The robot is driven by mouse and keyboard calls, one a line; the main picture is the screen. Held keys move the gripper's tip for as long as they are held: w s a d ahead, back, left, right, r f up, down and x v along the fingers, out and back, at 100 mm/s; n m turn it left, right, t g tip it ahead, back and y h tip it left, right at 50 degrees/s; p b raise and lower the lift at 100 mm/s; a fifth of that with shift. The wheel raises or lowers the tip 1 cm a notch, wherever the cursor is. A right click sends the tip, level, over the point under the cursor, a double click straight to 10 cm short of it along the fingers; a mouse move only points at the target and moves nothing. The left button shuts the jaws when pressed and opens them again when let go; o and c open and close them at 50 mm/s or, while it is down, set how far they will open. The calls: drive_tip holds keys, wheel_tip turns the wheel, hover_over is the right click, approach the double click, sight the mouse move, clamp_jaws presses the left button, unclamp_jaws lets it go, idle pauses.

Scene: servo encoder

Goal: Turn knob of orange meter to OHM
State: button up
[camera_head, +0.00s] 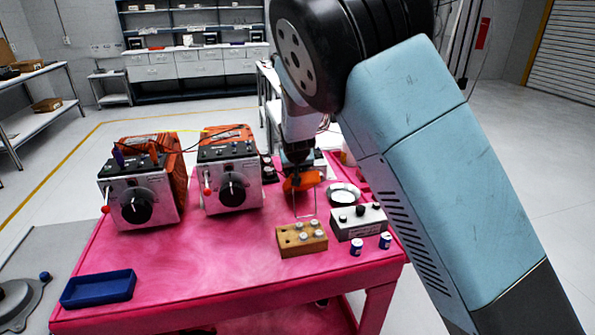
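Two box-shaped meters with orange casings and silver front panels stand on the pink table: a left meter (158,190) and a right meter (214,172). Each has a large round black knob, the left knob (135,207) and the right knob (234,189), and a red ball on its left side. The panel lettering, including any OHM mark, is too small to read. My gripper (303,190) hangs over the table to the right of both meters, apart from them. An orange part shows at its end; whether this belongs to it is unclear. Its fingers are too small to judge.
The pink table (200,275) also holds a blue tray (98,289), a wooden block with pegs (301,239), a grey knobbed box (358,221), a round dish (343,194) and two small blue-and-white cylinders (356,247). The table in front of the meters is clear.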

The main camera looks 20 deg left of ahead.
drive_tip(key=shift+s+a+f+m+t+h, duration=0.15)
drive_tip(key=shift+m+t+h, duration=0.3)
drive_tip(key=shift+h, duration=0.45)
drive_tip(key=shift+m+h, duration=0.35)
drive_tip(key=shift+h, duration=0.25)
drive_tip(key=shift+a+m+t+h, duration=0.1)
drive_tip(key=shift+m+t+h, duration=0.15)
drive_tip(key=shift+m+h, duration=0.35)
drive_tip(key=o, duration=1)
drive_tip(key=shift+o, duration=0.2)
